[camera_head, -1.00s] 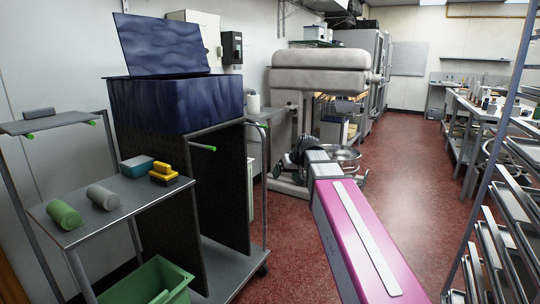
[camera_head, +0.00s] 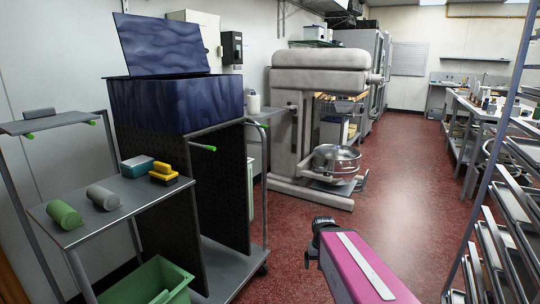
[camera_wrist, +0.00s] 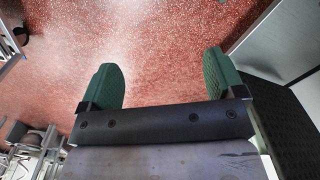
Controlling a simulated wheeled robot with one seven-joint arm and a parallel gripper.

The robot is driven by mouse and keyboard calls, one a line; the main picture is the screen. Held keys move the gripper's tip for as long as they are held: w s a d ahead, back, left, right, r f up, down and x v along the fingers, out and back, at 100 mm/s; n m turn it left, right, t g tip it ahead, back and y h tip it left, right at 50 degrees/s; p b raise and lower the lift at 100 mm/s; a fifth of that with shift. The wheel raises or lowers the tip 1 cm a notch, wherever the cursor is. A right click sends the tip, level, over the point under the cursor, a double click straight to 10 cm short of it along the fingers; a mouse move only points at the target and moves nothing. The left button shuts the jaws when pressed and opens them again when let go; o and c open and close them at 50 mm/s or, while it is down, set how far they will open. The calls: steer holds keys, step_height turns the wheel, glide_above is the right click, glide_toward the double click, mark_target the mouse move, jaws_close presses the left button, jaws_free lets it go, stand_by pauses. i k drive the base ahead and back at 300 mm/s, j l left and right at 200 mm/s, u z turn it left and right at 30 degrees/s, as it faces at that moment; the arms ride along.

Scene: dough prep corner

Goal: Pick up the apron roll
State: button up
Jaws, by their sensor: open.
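Two rolls lie on the shelf of the grey cart at the left in the head view. One is a green roll (camera_head: 64,214) and the other a grey-green roll (camera_head: 103,197). A smaller grey roll-like item (camera_head: 38,114) lies on the cart's upper shelf. I cannot tell for sure which is the apron roll. My gripper (camera_wrist: 161,80) shows in the wrist view with two green fingers wide apart and nothing between them but red floor. My pink arm is at the lower right of the head view, well away from the rolls.
The cart shelf (camera_head: 128,201) also holds a teal-and-grey block (camera_head: 137,167) and a yellow-and-black item (camera_head: 163,174). A green bin (camera_head: 150,284) is below. A blue box (camera_head: 160,104) stands on a dark trolley. A mixer with a steel bowl (camera_head: 335,160) and a tray rack (camera_head: 505,225) flank open floor.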

mark_target(110, 201)
steer(key=k+u, duration=0.1)
steer(key=u, duration=1.9)
steer(key=j+z, duration=0.25)
steer(key=z, duration=0.2)
steer(key=k+j+z, duration=0.1)
steer(key=z, duration=0.4)
steer(key=k+j+z, duration=0.15)
steer(key=j+z, duration=0.15)
steer(key=z, duration=0.15)
